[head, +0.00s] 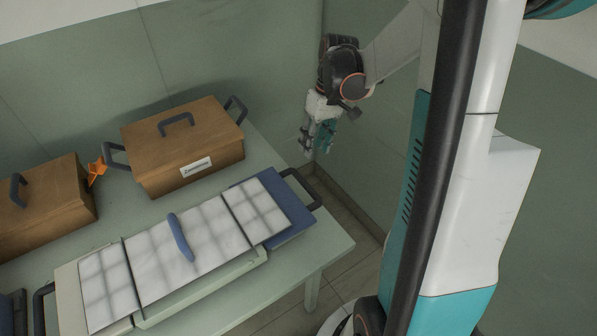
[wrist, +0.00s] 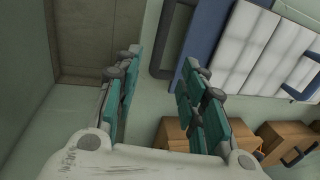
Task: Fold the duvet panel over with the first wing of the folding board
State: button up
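The white quilted duvet panel (head: 185,247) lies flat and spread across the folding board, over its middle and both wings. The blue wing (head: 292,228) is at the right end, lying flat, with a dark handle (head: 305,188) on its outer edge. The pale wing (head: 68,300) is at the left end, also flat, with a dark handle (head: 42,308). My gripper (head: 317,145) hangs in the air beyond the right end of the table, apart from the blue wing. The wrist view shows its teal fingers (wrist: 160,68) spread and empty. It also shows the blue wing's handle (wrist: 160,62).
A labelled wooden box (head: 190,150) with dark handles stands behind the board. Another wooden box (head: 45,205) stands to its left, with an orange item (head: 97,170) between them. The table's right corner (head: 335,245) is bare.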

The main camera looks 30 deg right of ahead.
aim_at(305, 181)
jog(key=a+f+b, duration=0.1)
jog(key=f, duration=0.3)
jog(key=f+b, duration=0.2)
jog(key=f, duration=0.2)
jog(key=a+f+b, duration=0.1)
jog(key=f, duration=0.4)
jog(key=shift+s+a, duration=0.1)
jog(key=shift+a, duration=0.25)
grip_shut()
